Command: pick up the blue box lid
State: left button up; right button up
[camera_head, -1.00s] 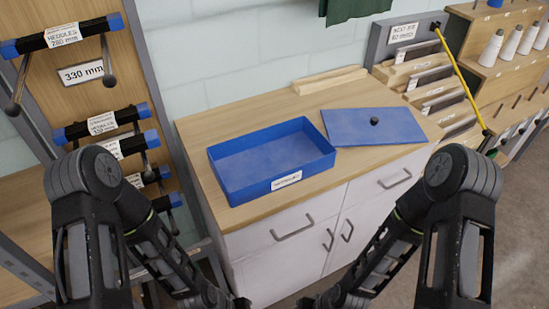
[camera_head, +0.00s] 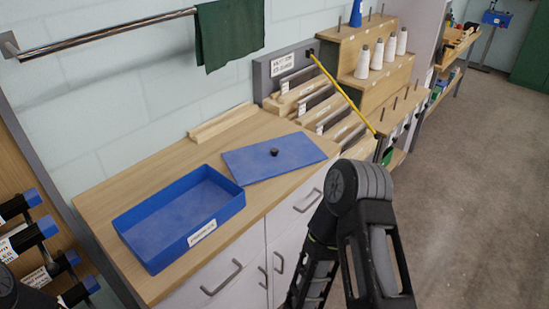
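The blue box lid (camera_head: 258,160) lies flat on the wooden countertop, to the right of the box, with a dark round knob (camera_head: 274,152) on top. The open blue box (camera_head: 180,215) stands on the counter with a white label on its front; it looks empty. My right arm rises at the lower middle, in front of the cabinet, but its gripper is out of the picture. Only a small part of my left arm shows at the lower left edge; its gripper is not visible.
The wooden counter (camera_head: 108,192) has white drawers and doors below. A wooden strip (camera_head: 222,122) lies along the wall. A slotted rack with a yellow rod (camera_head: 340,92) and shelves with white cones (camera_head: 378,55) stand to the right. Open floor (camera_head: 470,190) lies at right.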

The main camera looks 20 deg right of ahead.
aim_at(274, 154)
jog(key=l+u, duration=0.2)
jog(key=u, duration=0.3)
jog(key=l+u, duration=0.2)
jog(key=u, duration=0.25)
jog(key=l+u, duration=0.2)
jog(key=u, duration=0.3)
jog(key=k+l+u, duration=0.35)
jog(key=k+l, duration=0.15)
jog(key=l, duration=0.35)
jog(key=k+l+u, duration=0.35)
jog(key=k+l, duration=0.55)
jog(key=l, duration=0.15)
